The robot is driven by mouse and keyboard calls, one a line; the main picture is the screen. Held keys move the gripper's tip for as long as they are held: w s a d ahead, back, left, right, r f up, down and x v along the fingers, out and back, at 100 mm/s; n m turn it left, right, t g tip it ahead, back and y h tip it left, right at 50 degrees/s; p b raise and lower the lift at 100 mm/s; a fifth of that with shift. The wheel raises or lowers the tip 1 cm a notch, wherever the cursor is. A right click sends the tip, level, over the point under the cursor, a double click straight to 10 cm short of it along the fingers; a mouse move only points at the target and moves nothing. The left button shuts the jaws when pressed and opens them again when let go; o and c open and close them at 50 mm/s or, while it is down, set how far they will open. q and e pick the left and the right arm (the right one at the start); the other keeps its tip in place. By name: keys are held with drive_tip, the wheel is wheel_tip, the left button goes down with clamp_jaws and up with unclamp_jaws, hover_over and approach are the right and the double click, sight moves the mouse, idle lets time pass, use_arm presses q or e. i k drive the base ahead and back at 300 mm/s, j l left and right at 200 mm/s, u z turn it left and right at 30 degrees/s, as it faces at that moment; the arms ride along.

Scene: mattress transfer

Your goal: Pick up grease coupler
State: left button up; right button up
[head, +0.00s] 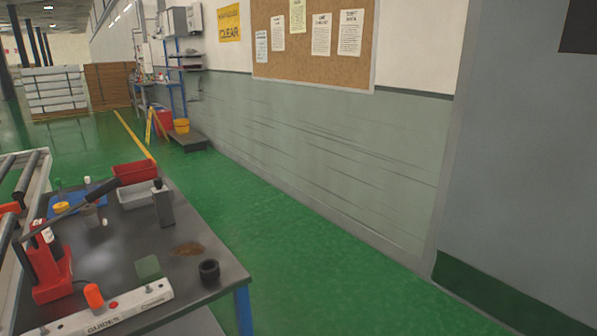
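A dark workbench (225,268) stands at the lower left with several small items on it. I cannot tell for certain which of them is the grease coupler. A short black cylindrical piece (209,270) stands near the bench's right corner. A grey block-like item with a dark top (163,205) stands upright near the back right edge. A red tool (48,265) with a long dark handle stands at the left. Neither of my grippers shows in this view.
A red bin (135,173) and a pale tray (136,194) sit at the bench's back. A white guide bar (110,314) lies along its front, by an orange knob (94,296). Rollers (35,177) flank the left. Green floor (290,250) is clear between bench and wall.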

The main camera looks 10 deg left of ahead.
sight(92, 294)
drive_tip(key=u, duration=1.25)
